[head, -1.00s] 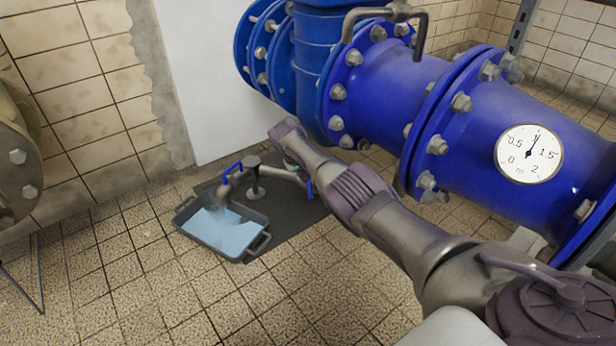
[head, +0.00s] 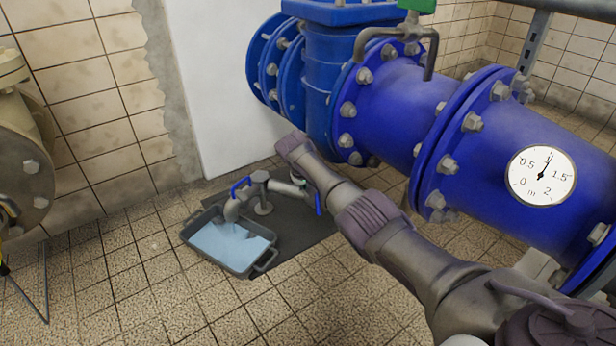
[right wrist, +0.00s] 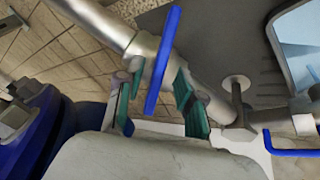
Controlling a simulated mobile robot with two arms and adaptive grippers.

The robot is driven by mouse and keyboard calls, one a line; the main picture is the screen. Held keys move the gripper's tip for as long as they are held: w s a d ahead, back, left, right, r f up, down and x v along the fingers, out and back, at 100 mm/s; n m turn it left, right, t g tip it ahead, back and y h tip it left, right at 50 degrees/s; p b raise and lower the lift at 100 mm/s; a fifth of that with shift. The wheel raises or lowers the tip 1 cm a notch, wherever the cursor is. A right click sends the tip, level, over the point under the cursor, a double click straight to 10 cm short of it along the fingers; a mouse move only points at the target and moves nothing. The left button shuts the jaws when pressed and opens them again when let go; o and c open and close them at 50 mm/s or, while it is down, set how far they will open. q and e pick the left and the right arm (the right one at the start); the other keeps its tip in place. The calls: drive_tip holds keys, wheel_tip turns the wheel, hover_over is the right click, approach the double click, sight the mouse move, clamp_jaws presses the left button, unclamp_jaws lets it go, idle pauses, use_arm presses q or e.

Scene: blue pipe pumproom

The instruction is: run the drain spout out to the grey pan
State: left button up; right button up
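The grey pan (head: 188,238) stands on the floor at the left-centre of the head view and holds pale blue water. The drain spout (head: 232,208) is a grey bent pipe whose mouth is over the pan; a pale streak shows below it. A blue handle (head: 240,186) sits on the spout, and a blue lever (head: 318,204) on the pipe behind it. In the right wrist view my right gripper (right wrist: 156,108) is open, with the blue lever (right wrist: 164,58) reaching between its teal-padded fingers, gaps visible. In the head view my arm largely hides that gripper. My left gripper is not in view.
A large blue flanged pipe (head: 400,110) with a round gauge (head: 542,176) runs across the right. A dark mat (head: 310,232) lies beside the pan. A beige flanged fitting (head: 22,150) is at the left edge. The tiled floor (head: 120,290) in front is clear.

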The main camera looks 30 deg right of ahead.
drive_tip(key=v, duration=1)
drive_tip(key=shift+s, duration=0.1)
